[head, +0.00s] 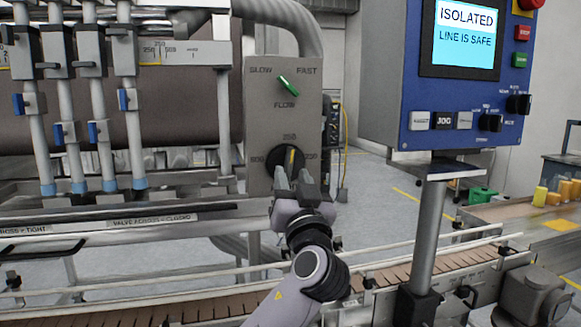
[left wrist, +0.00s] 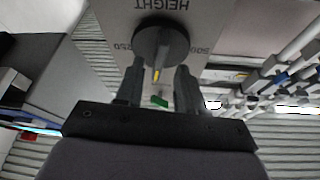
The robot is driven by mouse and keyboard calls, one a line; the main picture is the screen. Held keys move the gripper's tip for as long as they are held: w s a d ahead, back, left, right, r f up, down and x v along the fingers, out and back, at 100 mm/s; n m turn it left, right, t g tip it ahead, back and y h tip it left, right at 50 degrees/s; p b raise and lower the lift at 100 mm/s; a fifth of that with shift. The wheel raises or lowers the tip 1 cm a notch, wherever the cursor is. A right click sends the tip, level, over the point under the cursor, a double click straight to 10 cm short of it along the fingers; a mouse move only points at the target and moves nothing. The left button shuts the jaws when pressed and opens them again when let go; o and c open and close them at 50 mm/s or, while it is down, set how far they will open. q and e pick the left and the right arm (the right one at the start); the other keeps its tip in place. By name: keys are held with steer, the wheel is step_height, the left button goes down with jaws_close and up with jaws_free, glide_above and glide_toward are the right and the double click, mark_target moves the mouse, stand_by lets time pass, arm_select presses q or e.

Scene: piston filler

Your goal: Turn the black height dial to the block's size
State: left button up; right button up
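In the left wrist view the dial (left wrist: 160,45) shows upside down under the word HEIGHT. My left gripper (head: 294,176) is at the dial's lower edge; its fingers (left wrist: 160,72) are apart, with the dial just beyond the tips. I cannot tell whether they touch it. No block is clearly identifiable. My right gripper is out of view.
Filler tubes with blue taps (head: 85,132) stand left. A blue control box (head: 460,75) reads ISOLATED, LINE IS SAFE. A conveyor (head: 420,266) runs below. Yellow pieces (head: 554,192) lie far right.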

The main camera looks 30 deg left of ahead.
mark_target(287, 165)
arm_select(q)
steer(key=shift+p+x, duration=0.3)
steer(key=shift+x, duration=1.05)
jaws_close()
